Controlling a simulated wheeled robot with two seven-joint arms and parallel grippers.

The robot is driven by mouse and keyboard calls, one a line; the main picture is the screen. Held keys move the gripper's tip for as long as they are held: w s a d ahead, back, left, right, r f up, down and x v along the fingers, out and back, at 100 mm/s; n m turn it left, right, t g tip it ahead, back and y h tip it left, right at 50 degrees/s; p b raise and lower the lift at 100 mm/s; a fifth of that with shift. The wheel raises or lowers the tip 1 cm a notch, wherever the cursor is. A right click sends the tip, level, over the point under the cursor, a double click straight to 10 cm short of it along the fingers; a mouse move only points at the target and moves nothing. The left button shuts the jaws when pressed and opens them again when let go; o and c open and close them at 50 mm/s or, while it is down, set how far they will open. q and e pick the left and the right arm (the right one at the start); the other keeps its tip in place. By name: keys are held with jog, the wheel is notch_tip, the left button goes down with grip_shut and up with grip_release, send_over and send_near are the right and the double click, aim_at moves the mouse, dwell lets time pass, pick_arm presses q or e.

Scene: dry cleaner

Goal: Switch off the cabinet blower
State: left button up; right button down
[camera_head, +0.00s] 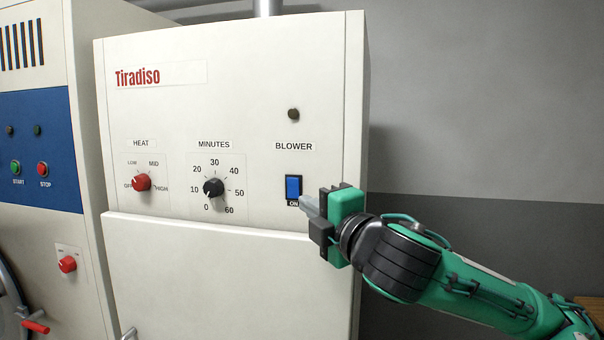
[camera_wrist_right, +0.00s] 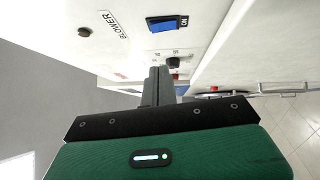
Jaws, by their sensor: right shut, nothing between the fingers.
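The blower switch (camera_head: 293,187) is a blue rocker in a black frame on the right of the white cabinet's front (camera_head: 240,110), with an ON label at its lower edge. It also shows in the right wrist view (camera_wrist_right: 163,23). A BLOWER label and a small dark round lamp (camera_head: 293,114) are above it. My right gripper (camera_head: 308,204) is shut and empty, its fingertips just right of and below the switch. In the right wrist view the shut fingers (camera_wrist_right: 159,76) appear apart from the rocker; contact with the panel cannot be told. My left gripper is out of view.
Left of the switch are the black MINUTES knob (camera_head: 213,187) and the red HEAT knob (camera_head: 141,182). A second machine with a blue panel (camera_head: 40,140) stands at the left. A grey wall (camera_head: 480,100) is to the right.

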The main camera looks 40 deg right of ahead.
aim_at(291, 183)
jog(key=w+d+p, duration=0.1)
jog(key=w, duration=0.1)
jog(key=w+d+p, duration=0.1)
jog(key=w, duration=0.1)
jog(key=w+r+p, duration=0.1)
jog(key=w, duration=0.2)
jog(key=shift+w+d, duration=0.1)
jog(key=shift+d, duration=0.3)
jog(key=shift+d+p, duration=0.3)
jog(key=shift+d, duration=0.05)
jog(key=shift+w, duration=0.1)
jog(key=shift+w+a, duration=0.1)
jog(key=shift+w, duration=0.05)
